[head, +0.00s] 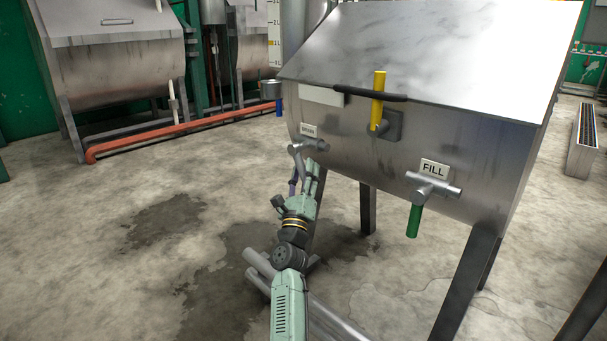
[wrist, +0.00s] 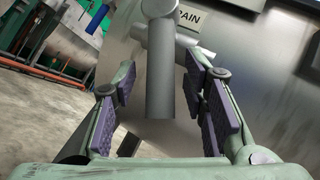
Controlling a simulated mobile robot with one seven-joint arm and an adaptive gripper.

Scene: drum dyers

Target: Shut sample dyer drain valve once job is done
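The sample dyer (head: 440,110) is a steel drum with a sloped lid on legs. Its drain valve (head: 306,148) sits low on the front left, under a small DRAIN label (head: 309,129). My gripper (head: 304,178) is just below and in front of this valve. In the wrist view my gripper (wrist: 160,95) is open, with purple pads on both sides of a grey cylinder hanging from the drain valve (wrist: 162,70). Gaps show between the pads and the cylinder. I cannot make out a coloured drain handle. The fill valve (head: 434,187) has a green handle (head: 414,221) pointing down.
A yellow lever (head: 378,100) stands upright on the dyer front, near the dark lid handle (head: 369,95). The dyer's legs (head: 368,208) and grey floor pipes (head: 335,322) are close to my arm. Another drum (head: 115,70) and an orange pipe (head: 180,128) stand behind left. Open floor, partly wet, lies left.

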